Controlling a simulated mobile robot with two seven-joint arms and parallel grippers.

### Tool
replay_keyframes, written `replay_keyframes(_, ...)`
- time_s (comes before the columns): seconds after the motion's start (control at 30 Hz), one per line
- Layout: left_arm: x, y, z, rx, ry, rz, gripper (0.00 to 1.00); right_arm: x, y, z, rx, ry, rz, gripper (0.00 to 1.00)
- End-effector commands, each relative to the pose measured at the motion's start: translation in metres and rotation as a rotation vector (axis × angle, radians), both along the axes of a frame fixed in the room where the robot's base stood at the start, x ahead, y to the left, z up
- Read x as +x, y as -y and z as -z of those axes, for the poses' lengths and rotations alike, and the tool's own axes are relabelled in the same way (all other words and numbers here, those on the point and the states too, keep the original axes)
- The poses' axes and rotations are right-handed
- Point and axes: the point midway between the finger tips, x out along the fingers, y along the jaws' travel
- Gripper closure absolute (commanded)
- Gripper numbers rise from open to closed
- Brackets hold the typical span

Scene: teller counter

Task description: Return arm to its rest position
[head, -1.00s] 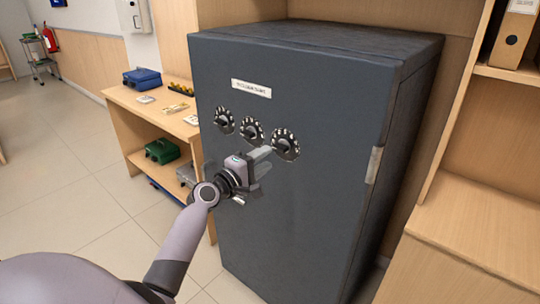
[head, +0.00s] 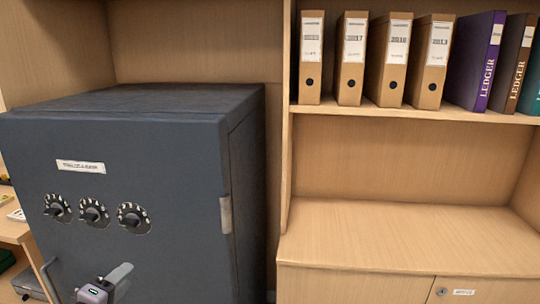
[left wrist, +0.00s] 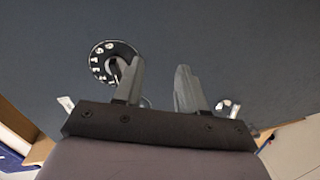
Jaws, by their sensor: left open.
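My left gripper (head: 118,276) shows at the bottom left of the head view, in front of the dark grey safe (head: 180,150) and below its row of dials. In the left wrist view, the two fingers of my left gripper (left wrist: 158,82) stand apart with nothing between them. A black numbered dial (left wrist: 106,58) shows there behind the left finger, which partly covers it. Most of my left arm is out of the head view. My right gripper is in neither view.
The safe's front has three dials, the rightmost dial (head: 133,217) nearest the hinge, and a metal handle (head: 48,282). A wooden shelf (head: 400,112) with binders (head: 351,58) and ledgers stands right. The cabinet top (head: 400,235) is clear.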

Motion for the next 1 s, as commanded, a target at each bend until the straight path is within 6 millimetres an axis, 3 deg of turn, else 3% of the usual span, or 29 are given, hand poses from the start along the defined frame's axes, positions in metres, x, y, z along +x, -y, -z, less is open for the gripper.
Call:
replay_keyframes(0.03,-0.018,0.015,0.029,0.111,-0.057,0.031,0.6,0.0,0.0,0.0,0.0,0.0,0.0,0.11)
replay_keyframes(0.2,-0.086,0.065,0.103,0.53,-0.184,0.18,0.6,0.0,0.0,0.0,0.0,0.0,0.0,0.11)
replay_keyframes(0.4,-0.173,0.119,0.157,0.947,-0.245,0.407,0.6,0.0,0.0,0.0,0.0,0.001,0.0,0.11)
replay_keyframes(0.5,-0.207,0.139,0.169,1.093,-0.245,0.5,0.6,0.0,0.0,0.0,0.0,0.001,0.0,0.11)
replay_keyframes(0.63,-0.233,0.156,0.175,1.205,-0.232,0.578,0.6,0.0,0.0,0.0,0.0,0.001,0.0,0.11)
replay_keyframes(1.0,-0.242,0.161,0.177,1.242,-0.227,0.603,0.6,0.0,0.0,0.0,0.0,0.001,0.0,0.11)
